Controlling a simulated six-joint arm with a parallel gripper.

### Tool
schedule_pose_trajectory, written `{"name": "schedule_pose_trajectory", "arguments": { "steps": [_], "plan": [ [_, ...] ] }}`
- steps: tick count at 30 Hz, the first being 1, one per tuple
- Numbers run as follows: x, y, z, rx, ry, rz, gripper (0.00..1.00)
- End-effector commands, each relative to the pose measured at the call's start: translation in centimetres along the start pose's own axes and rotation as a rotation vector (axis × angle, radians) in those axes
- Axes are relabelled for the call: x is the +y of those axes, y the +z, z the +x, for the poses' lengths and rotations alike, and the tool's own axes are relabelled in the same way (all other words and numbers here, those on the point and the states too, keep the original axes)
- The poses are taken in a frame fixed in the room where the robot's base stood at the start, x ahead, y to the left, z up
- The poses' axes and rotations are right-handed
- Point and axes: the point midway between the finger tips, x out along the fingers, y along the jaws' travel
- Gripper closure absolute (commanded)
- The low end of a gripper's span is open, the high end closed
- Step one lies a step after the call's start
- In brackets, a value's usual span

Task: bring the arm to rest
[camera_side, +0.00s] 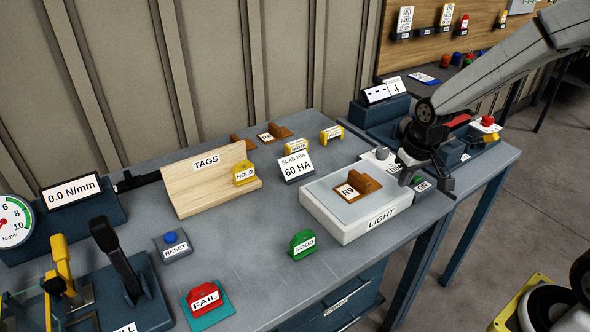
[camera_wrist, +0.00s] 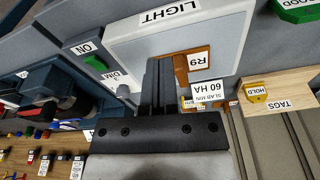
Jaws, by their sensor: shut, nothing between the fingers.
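My gripper (camera_side: 412,168) hangs at the right end of the bench, above the ON switch side of the white LIGHT box (camera_side: 345,234). In the wrist view my gripper (camera_wrist: 161,68) has its two dark fingers together with nothing between them. The fingers overlap the near edge of the light box in that view. A brown piece labelled R9 (camera_side: 359,187) lies on the light box, apart from my gripper. My gripper partly hides the controls at the box's right end.
The green ON switch (camera_wrist: 96,62) is close to my gripper. A SLAB MIN 60 HA sign (camera_side: 295,167), wooden TAGS rack (camera_side: 195,188) with a yellow HOLD tag (camera_side: 244,173), green GOOD tag (camera_side: 302,245) and red FAIL tag (camera_side: 205,298) stand on the bench. Bare bench lies left of the box.

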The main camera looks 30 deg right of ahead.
Motion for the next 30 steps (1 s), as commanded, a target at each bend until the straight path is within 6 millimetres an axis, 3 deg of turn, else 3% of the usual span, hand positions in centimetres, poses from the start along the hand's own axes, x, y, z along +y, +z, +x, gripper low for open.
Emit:
{"name": "schedule_pose_trajectory", "arguments": {
  "steps": [6,12,18,30],
  "plan": [
    [-2.7,5.5,-0.9,0.043,-0.016,-0.098,1.00],
    [-3.8,8.9,-1.1,0.069,-0.027,-0.155,1.00],
    [-4.1,10.0,-1.1,0.077,-0.030,-0.172,1.00],
    [-4.1,10.0,-1.1,0.077,-0.030,-0.172,1.00]
  ]
}}
